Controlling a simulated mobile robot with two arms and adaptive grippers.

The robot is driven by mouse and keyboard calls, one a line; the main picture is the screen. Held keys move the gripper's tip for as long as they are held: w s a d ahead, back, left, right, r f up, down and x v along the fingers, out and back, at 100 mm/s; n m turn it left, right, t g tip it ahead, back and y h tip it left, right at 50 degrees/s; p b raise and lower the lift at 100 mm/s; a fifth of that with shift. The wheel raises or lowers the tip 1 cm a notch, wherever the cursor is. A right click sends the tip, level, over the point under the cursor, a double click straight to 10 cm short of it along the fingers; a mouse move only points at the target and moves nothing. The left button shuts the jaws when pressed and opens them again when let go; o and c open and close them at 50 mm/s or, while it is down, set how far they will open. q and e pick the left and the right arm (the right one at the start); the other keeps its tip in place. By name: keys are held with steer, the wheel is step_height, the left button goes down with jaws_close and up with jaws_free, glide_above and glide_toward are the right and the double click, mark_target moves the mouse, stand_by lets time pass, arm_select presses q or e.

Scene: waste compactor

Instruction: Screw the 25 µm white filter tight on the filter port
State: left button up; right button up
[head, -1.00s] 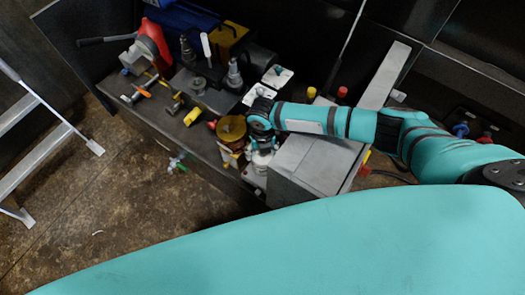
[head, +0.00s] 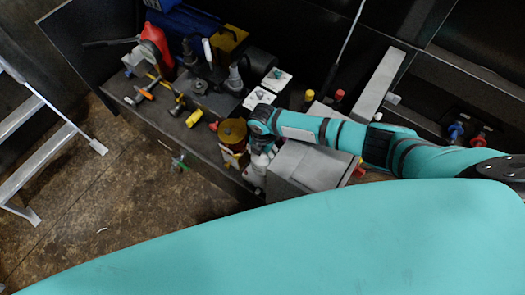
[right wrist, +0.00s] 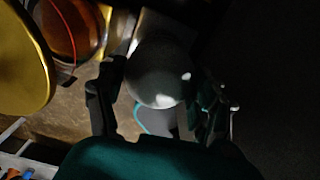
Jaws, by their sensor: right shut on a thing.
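My right gripper (head: 262,147) is shut on a white rounded piece, which I take to be the white filter (head: 259,164). In the head view the filter is below the gripper, beside the grey box. In the right wrist view the filter (right wrist: 158,75) shows as a pale round end between the two fingers of the right gripper (right wrist: 160,98). No size marking is readable. I cannot make out the filter port or whether the filter touches it; the hand and filter hide that spot. My left gripper is not in view.
A brass-topped jar (head: 233,131) stands close left of the gripper. A grey box (head: 305,166) is close on the right. Tools, including a yellow-handled one (head: 194,117), and white cards (head: 277,79) lie further back on the bench. A ladder (head: 40,130) stands at the left.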

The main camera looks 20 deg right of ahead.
steer(key=shift+r+m+p, duration=0.1)
steer(key=shift+m+p, duration=0.2)
steer(key=shift+m, duration=0.7)
steer(key=shift+r+m+p, duration=0.1)
steer(key=shift+m+p, duration=0.45)
steer(key=shift+m, duration=0.45)
steer(key=shift+m+p, duration=0.3)
steer(key=shift+m, duration=1)
steer(key=shift+f+m, duration=0.2)
steer(key=shift+m, duration=0.2)
